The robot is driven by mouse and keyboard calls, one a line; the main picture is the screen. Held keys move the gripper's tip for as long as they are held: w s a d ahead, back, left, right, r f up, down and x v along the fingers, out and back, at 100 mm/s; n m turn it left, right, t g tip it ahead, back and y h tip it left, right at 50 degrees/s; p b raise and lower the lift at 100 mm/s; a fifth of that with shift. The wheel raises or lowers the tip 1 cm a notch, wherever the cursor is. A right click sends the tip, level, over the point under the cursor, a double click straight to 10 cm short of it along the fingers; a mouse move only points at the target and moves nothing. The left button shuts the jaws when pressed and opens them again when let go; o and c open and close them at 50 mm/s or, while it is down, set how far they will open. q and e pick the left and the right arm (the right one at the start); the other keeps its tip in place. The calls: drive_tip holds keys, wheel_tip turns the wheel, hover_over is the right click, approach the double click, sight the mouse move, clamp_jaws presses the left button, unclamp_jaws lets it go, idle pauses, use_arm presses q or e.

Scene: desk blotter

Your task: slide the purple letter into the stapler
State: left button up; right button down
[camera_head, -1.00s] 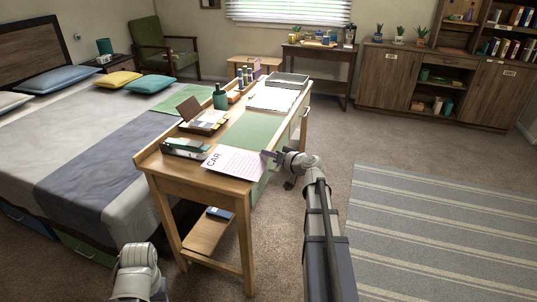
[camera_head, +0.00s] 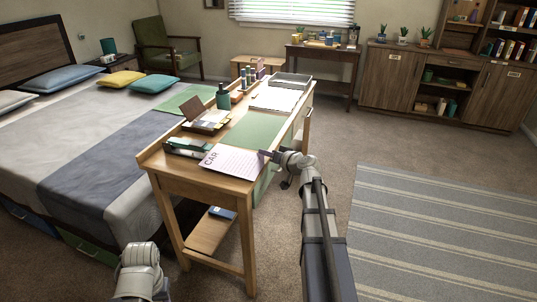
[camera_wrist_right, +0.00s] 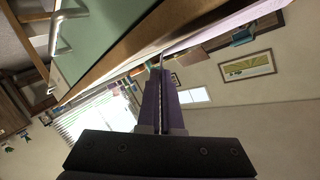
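The purple letter (camera_head: 236,161), a pale lilac printed sheet, lies at the near end of the desk. It also shows edge-on in the right wrist view (camera_wrist_right: 232,22). The stapler (camera_head: 187,147), dark and teal, lies just left of the letter, near the desk's left edge. The letter's left edge is close to the stapler's front; I cannot tell whether it is between the jaws. My right gripper (camera_head: 267,155) is at the letter's right edge, and its fingers (camera_wrist_right: 161,70) look closed on that edge. Part of my left arm shows at the bottom left; its gripper is out of view.
A green blotter (camera_head: 252,130) covers the middle of the wooden desk (camera_head: 190,183). Behind the stapler stand an open box of cards (camera_head: 207,121) and a dark green bottle (camera_head: 222,97). The bed (camera_head: 95,160) is to the left.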

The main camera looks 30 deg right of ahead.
sight(254, 156)
drive_tip(key=shift+w+a+f+b, duration=0.15)
drive_tip(key=shift+w+a, duration=0.6)
drive_tip(key=shift+w, duration=0.1)
drive_tip(key=shift+w+a+f+b, duration=0.15)
drive_tip(key=shift+w+a, duration=0.6)
drive_tip(key=shift+w, duration=0.05)
drive_tip(key=c, duration=1)
unclamp_jaws()
drive_tip(key=p+v, duration=0.2)
drive_tip(key=v, duration=0.5)
drive_tip(key=shift+s, duration=0.35)
drive_tip(key=shift+d, duration=0.1)
